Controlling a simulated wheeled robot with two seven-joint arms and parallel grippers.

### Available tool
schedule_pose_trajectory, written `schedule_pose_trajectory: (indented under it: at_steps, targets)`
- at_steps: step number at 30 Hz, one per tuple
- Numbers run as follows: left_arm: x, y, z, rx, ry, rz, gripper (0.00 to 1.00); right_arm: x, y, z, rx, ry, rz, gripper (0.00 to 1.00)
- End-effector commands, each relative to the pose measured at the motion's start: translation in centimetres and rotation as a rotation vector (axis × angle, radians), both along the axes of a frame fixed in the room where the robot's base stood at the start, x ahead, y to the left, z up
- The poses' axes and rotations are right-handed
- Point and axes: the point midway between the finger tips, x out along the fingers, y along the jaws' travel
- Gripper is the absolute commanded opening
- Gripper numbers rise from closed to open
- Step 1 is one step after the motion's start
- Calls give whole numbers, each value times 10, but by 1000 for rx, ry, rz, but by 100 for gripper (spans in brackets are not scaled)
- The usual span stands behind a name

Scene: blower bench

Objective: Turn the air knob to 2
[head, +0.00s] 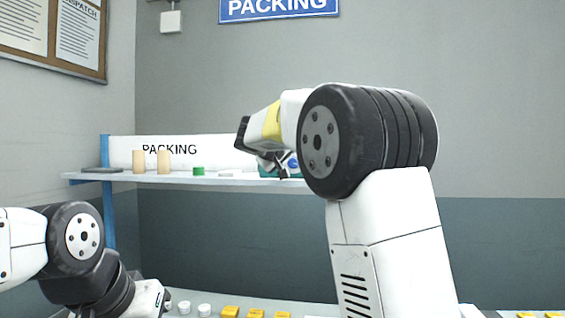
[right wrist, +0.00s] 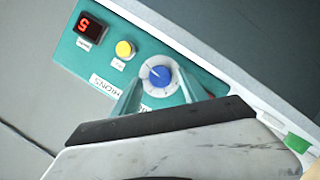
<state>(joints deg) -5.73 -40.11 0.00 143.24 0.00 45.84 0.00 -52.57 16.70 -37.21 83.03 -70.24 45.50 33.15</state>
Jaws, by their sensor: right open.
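The air knob (right wrist: 160,76) is a blue cap with a white pointer line on a pale round dial, on a teal panel (right wrist: 75,52). The panel has a red display (right wrist: 91,28) whose digit looks like 5, and a yellow button (right wrist: 125,50). My right gripper (right wrist: 162,92) is open, its two fingers on either side of the knob; I cannot tell whether they touch it. In the head view the teal unit (head: 266,173) sits on the shelf, partly hidden by my right gripper (head: 279,163). My left arm is low at left; its fingers are not visible.
The shelf (head: 225,180) also holds two tan cylinders (head: 163,161), a green piece (head: 198,171) and a dark flat item (head: 102,170). Below are several yellow (head: 230,312) and white pieces (head: 204,310). A green block (right wrist: 298,143) is near the gripper in the wrist view.

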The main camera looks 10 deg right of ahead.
Motion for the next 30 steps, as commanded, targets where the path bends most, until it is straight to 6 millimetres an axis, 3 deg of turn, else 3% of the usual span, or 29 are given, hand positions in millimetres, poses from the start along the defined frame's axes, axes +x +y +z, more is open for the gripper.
schedule_pose_trajectory:
  at_steps: [1,9,20,30]
  targets:
    - [0,0,0,0,0,0,0,0,0,0,0,0,0,49]
    - [0,0,0,0,0,0,0,0,0,0,1,1,1,0]
    - [0,0,0,0,0,0,0,0,1,-1,-45,14,2,0]
    - [0,0,0,0,0,0,0,1,3,-4,-271,81,2,0]
